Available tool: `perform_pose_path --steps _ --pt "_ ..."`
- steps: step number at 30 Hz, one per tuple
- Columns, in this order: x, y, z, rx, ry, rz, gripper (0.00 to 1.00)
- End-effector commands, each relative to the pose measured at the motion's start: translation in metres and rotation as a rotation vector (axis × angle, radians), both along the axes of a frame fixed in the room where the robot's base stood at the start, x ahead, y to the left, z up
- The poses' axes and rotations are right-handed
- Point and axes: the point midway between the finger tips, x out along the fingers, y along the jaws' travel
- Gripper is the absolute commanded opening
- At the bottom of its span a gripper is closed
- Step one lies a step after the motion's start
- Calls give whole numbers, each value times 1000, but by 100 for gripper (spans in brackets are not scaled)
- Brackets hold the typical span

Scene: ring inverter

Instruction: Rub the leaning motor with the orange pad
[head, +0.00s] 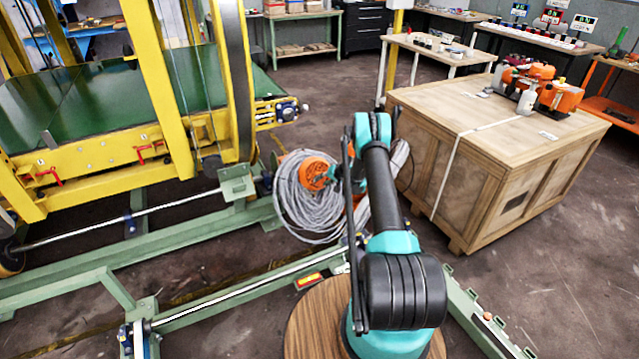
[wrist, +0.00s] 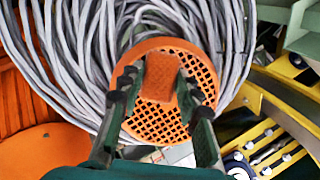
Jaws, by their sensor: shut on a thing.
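The orange motor (head: 314,173) with a round grille sits tilted amid a coil of grey cable (head: 296,208) in the head view. In the wrist view the motor's grille (wrist: 165,127) fills the middle, with the grey cable (wrist: 75,45) around its top and sides. My gripper (wrist: 156,88) is shut on the orange pad (wrist: 160,76), a small block between the fingertips. The pad is in front of the upper grille; I cannot tell whether it touches. In the head view my arm hides most of the gripper and the pad.
A green rail frame (head: 130,255) and a yellow machine (head: 110,160) lie left of the motor. A wooden crate (head: 500,155) with orange tools on top stands to the right. A round wooden top (head: 315,320) is by my arm's base.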

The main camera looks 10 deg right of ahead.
Motion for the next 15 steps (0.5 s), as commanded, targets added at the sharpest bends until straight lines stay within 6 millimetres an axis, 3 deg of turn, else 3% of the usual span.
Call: perform_pose_path --steps 8,15 --pt "9 -20 -1 0 -1 -1 10" --pt "7 -22 0 0 -1 -1 10"
